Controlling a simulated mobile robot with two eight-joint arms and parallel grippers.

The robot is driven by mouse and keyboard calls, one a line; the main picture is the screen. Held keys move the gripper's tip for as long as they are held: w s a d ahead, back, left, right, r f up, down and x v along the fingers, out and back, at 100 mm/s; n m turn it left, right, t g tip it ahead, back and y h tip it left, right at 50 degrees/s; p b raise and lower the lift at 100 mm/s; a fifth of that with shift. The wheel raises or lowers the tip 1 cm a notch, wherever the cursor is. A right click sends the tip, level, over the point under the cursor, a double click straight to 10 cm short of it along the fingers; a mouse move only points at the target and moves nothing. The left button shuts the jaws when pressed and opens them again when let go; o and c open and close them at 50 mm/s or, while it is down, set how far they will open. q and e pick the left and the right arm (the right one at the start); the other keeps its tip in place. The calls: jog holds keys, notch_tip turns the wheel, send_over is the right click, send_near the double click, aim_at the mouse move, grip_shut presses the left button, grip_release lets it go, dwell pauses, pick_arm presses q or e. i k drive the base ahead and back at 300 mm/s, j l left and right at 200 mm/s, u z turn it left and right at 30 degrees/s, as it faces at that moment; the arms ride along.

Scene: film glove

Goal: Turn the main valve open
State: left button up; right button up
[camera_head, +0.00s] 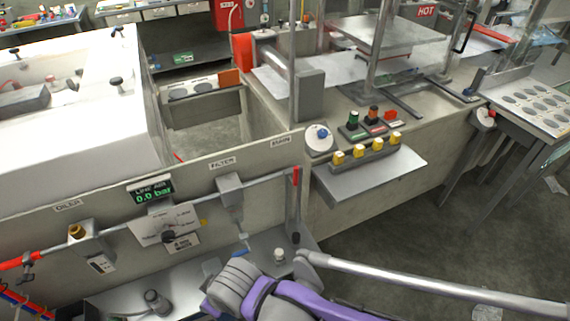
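A grey wall panel (115,210) carries a pipe with fittings and small labels. At its right end, below a label that seems to read MAIN (281,141), a red lever (296,176) stands upright at the pipe's end; I take it as the main valve handle. A display (152,190) on the panel reads LINE AIR 0.0 bar. My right gripper (226,268), grey with a purple arm, is low in front of the panel, left of and below the red lever and apart from it. Its fingers are mostly hidden by its own body. My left gripper is not in view.
A silver bar (430,278) crosses the lower right. A small white knob (279,255) stands near my gripper. Open floor lies at the right.

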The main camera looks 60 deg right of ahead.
aim_at(294, 179)
jog(key=k+l+u, duration=0.15)
jog(key=l, duration=0.2)
jog(key=l+u, duration=0.2)
jog(key=l, duration=0.15)
jog(key=k+l+u, duration=0.15)
jog(key=l, duration=0.2)
jog(key=k+l, duration=0.15)
jog(key=l, duration=0.2)
jog(key=k+l, duration=0.15)
jog(key=l, duration=0.15)
jog(key=k+l+u, duration=0.1)
jog(key=l, duration=0.25)
